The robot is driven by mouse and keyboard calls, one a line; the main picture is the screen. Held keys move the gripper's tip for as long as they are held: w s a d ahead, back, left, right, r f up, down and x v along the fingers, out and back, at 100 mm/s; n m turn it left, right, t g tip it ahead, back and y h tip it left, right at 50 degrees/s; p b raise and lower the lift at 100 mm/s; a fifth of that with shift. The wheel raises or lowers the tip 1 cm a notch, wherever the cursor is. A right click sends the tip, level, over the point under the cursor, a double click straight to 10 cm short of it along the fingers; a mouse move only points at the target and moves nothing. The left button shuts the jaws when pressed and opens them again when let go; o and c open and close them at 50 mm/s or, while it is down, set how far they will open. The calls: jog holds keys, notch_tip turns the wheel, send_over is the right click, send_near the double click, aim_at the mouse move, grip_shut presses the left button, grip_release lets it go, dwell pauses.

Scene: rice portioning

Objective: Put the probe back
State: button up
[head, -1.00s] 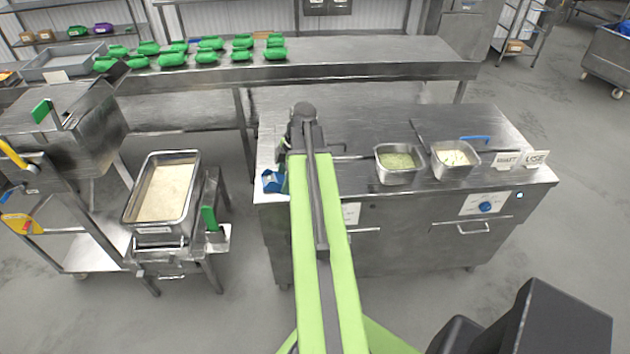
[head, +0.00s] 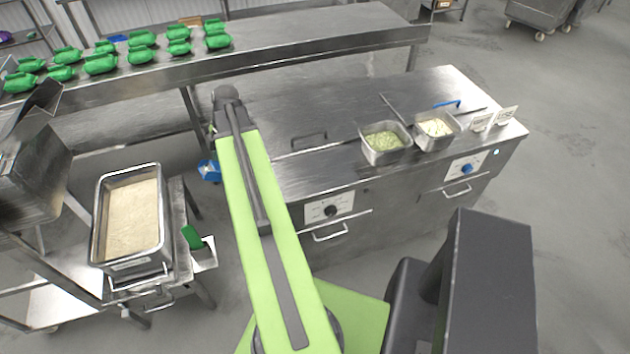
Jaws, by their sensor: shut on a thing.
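My gripper (head: 212,160) is at the far end of my green arm, beside the left end of the steel counter. The arm hides most of its fingers. A small blue and white thing, which looks like the probe (head: 209,171), shows just left of the arm and is held in the gripper. Its lower part is too small to make out. A green piece (head: 193,237) stands on a small steel bracket (head: 204,254) beside the rice tray, below and left of the gripper; I cannot tell if it is the probe's holder.
A deep steel tray of rice (head: 101,225) sits on a stand at left. The steel counter (head: 300,95) bears two small food pans (head: 384,155) (head: 437,132), a blue-handled utensil (head: 447,104) and small signs (head: 507,115). Green packs (head: 100,63) lie on the back table. Floor at right is clear.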

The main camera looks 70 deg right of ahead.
jog(key=s+d+m+g+h+b, duration=0.1)
jog(key=s+d+g+h, duration=0.1)
jog(key=s+d, duration=0.75)
jog(key=s+d+f+m+g+h, duration=0.15)
jog(key=s+d, duration=0.25)
jog(key=s, duration=1.1)
jog(key=s+d+g+h+b, duration=0.1)
jog(key=s+d+g+h, duration=0.1)
jog(key=s+d, duration=0.75)
jog(key=b, duration=0.7)
send_over(322, 177)
jog(key=f, duration=0.6)
jog(key=shift+w+a+f, duration=0.3)
jog(key=shift+a+f, duration=0.1)
jog(key=shift+w+a, duration=0.1)
jog(key=shift+w, duration=0.25)
notch_tip(322, 177, down, 4)
jog(key=b, duration=0.4)
jog(key=shift+f, duration=0.2)
jog(key=shift+r, duration=0.25)
jog(key=shift+f, duration=0.15)
jog(key=o, duration=1.4)
jog(key=shift+c, duration=0.2)
